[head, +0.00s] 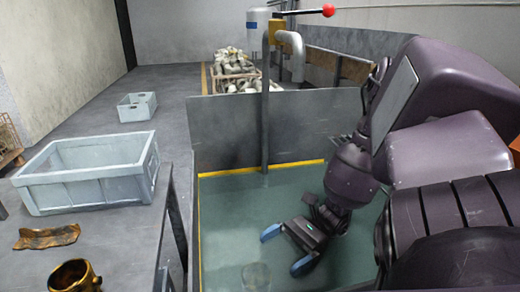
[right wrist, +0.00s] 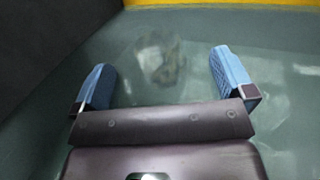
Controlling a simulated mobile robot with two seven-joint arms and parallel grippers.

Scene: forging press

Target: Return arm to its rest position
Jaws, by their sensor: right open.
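My right arm reaches in from the right side of the head view. Its gripper (head: 286,248) hangs low over the green surface (head: 225,215) inside the grey-walled enclosure. The two blue fingers stand wide apart with nothing between them. The right wrist view also shows the open gripper (right wrist: 165,82) above the green surface, with a dim round patch beyond the fingers. I cannot tell what that patch is. My left gripper is not in view.
Grey panels (head: 222,135) wall the enclosure. A pipe with a red-knobbed lever (head: 328,10) rises behind. At left are a large grey crate (head: 95,195), a smaller crate (head: 137,107), a bronze curved piece (head: 48,237) and a bronze ring-like part (head: 75,277).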

